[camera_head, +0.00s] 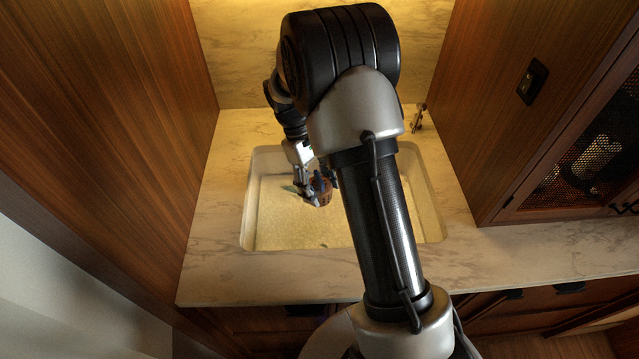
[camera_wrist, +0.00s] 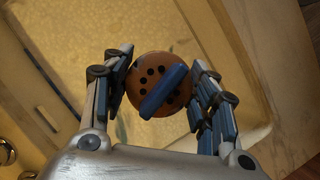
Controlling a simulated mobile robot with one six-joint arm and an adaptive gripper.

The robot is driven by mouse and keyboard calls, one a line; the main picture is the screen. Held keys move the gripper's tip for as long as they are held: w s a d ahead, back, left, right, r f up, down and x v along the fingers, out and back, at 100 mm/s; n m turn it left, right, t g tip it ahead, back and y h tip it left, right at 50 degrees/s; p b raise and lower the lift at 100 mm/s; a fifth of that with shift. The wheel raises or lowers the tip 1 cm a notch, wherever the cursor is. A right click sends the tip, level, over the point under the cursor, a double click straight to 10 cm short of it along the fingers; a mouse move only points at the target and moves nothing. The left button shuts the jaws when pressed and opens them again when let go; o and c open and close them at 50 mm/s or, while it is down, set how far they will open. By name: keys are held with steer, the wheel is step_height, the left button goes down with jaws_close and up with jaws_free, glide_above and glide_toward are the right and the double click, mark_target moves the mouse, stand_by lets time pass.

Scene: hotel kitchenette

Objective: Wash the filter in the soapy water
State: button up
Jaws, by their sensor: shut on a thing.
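The filter (camera_wrist: 160,88) is a round orange-brown disc with dark holes and a blue bar across its face. My gripper (camera_wrist: 163,76) is shut on it, with a blue-padded finger at each side of its rim. In the head view the filter (camera_head: 318,190) shows small below my gripper (camera_head: 316,180), over the sink basin (camera_head: 252,215). The basin holds pale, speckled, yellowish water (camera_head: 290,228). I cannot tell whether the filter touches the water. My arm hides the right middle of the basin.
A marble counter (camera_head: 215,270) surrounds the sink. A tap (camera_head: 418,117) stands at its back right. Wooden panels close in the left (camera_head: 130,100) and right (camera_head: 490,90) sides. A mesh-fronted cabinet (camera_head: 590,160) is at far right. The counter's front left is bare.

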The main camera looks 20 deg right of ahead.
step_height(320, 180, down, 15)
steer(key=b, duration=0.8)
steer(key=shift+f, duration=1.15)
steer(key=shift+w, duration=0.1)
